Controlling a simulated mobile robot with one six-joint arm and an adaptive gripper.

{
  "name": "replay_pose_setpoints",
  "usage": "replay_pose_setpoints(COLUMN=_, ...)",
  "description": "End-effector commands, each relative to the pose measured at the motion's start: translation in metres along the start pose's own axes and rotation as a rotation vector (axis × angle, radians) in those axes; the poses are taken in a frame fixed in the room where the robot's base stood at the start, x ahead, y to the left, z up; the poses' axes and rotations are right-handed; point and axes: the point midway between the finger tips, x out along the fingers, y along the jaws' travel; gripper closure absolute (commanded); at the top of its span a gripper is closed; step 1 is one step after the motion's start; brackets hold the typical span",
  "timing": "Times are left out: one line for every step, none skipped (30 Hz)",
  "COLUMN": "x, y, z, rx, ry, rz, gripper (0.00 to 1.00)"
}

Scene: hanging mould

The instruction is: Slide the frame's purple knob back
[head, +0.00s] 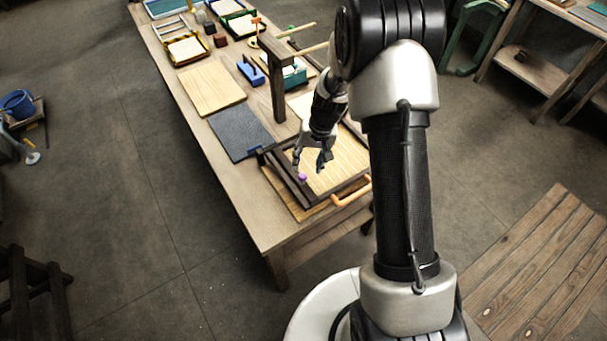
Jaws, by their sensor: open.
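The frame (272,172) is a dark wooden rectangle around a pale slatted panel (346,158), lying at the near end of the long workbench. Its small purple knob (303,177) sits near the frame's near left side. My gripper (309,170) points down over the panel, with its fingers spread open, just above and close to the knob. I cannot tell whether a finger touches the knob. My arm hides part of the frame's far right side.
An orange handle (351,192) sticks out at the frame's near right edge. A dark mat (240,132) and a pale board (211,87) lie beyond on the workbench (222,192). A dark upright post (276,85) stands behind the frame. The bench's near left corner is clear.

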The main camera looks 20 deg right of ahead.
Motion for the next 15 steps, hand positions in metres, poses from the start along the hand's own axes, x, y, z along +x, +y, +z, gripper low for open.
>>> replay_pose_setpoints(x=0.014, y=0.000, z=0.001, rx=0.000, ry=-0.004, rz=0.001, gripper=0.54)
replay_pose_setpoints(x=0.021, y=0.001, z=0.001, rx=0.000, ry=-0.003, rz=0.001, gripper=0.54)
replay_pose_setpoints(x=0.028, y=0.000, z=0.001, rx=0.000, ry=-0.003, rz=0.000, gripper=0.54)
replay_pose_setpoints(x=0.034, y=0.000, z=0.001, rx=-0.001, ry=-0.003, rz=0.000, gripper=0.54)
replay_pose_setpoints(x=0.039, y=0.000, z=0.001, rx=-0.001, ry=-0.003, rz=0.001, gripper=0.54)
replay_pose_setpoints(x=0.045, y=0.000, z=0.001, rx=-0.001, ry=-0.002, rz=0.001, gripper=0.54)
replay_pose_setpoints(x=0.050, y=0.000, z=0.001, rx=0.000, ry=-0.003, rz=0.000, gripper=0.54)
replay_pose_setpoints(x=0.054, y=0.000, z=0.001, rx=0.000, ry=-0.003, rz=0.000, gripper=0.54)
replay_pose_setpoints(x=0.058, y=0.000, z=0.000, rx=0.000, ry=-0.001, rz=0.000, gripper=0.54)
replay_pose_setpoints(x=0.061, y=0.000, z=0.000, rx=0.000, ry=-0.001, rz=0.000, gripper=0.54)
replay_pose_setpoints(x=0.063, y=0.000, z=0.000, rx=-0.001, ry=-0.001, rz=0.000, gripper=0.54)
replay_pose_setpoints(x=0.066, y=0.000, z=0.000, rx=-0.001, ry=0.000, rz=0.000, gripper=0.54)
replay_pose_setpoints(x=0.067, y=0.000, z=0.000, rx=-0.001, ry=0.000, rz=0.000, gripper=0.54)
replay_pose_setpoints(x=0.068, y=0.000, z=0.000, rx=-0.001, ry=0.000, rz=0.000, gripper=0.54)
replay_pose_setpoints(x=0.069, y=0.000, z=0.000, rx=-0.001, ry=0.001, rz=0.000, gripper=0.54)
